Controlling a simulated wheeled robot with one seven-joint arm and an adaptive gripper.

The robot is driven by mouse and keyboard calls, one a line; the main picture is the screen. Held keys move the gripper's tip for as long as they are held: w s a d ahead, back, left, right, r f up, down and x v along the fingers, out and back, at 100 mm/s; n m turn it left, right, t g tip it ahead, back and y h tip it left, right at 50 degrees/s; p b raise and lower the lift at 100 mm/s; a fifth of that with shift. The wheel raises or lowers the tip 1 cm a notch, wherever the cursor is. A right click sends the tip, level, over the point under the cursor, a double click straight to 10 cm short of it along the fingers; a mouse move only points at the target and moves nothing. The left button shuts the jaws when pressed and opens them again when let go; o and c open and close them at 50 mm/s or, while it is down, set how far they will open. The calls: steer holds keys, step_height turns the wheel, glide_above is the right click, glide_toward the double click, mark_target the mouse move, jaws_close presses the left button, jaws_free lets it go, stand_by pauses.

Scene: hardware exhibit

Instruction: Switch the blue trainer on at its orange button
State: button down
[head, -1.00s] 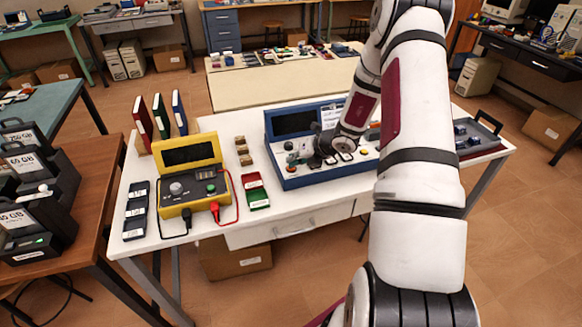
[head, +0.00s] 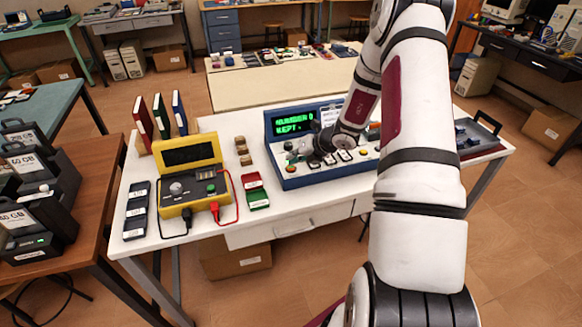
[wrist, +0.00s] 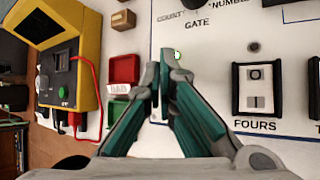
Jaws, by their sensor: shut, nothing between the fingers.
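The blue trainer (head: 300,182) stands on the white table, its screen (head: 293,122) lit with green text. Its white panel, with the labels GATE and FOURS, fills much of the wrist view (wrist: 215,45). My gripper (wrist: 165,66) is shut and empty, its fingertips close over the panel's left part; I cannot tell whether they touch it. In the head view my gripper (head: 293,158) is at the trainer's left side. A round orange-yellow button (head: 364,151) shows right of my wrist. Anything under the fingertips is hidden.
A yellow meter (head: 190,190) with red and black leads stands left of the trainer. Red and green blocks (head: 254,190) and small brown blocks (head: 242,150) lie between them. A dark tray (head: 485,135) is at the table's right end.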

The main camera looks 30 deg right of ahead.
mark_target(293, 167)
steer(key=shift+r+p, duration=1.1)
steer(key=shift+r, duration=1.8)
steer(key=s+a+r+n+g+y, duration=0.1)
steer(key=s+a+r+n, duration=0.4)
steer(key=a+r+n, duration=0.6)
steer(key=s+a+r+n+g+y, duration=0.15)
steer(key=s+a+r+n, duration=0.35)
steer(key=a+r+n, duration=0.7)
steer(key=s+r+n+h, duration=0.2)
steer(key=s+r+n, duration=0.2)
steer(key=s+n, duration=0.5)
steer(key=s+r+n+h, duration=0.3)
steer(key=s+n, duration=0.6)
steer(key=s, duration=0.5)
steer(key=shift+s+r+h, duration=0.35)
steer(key=shift+s+r, duration=0.05)
steer(key=shift+r, duration=0.25)
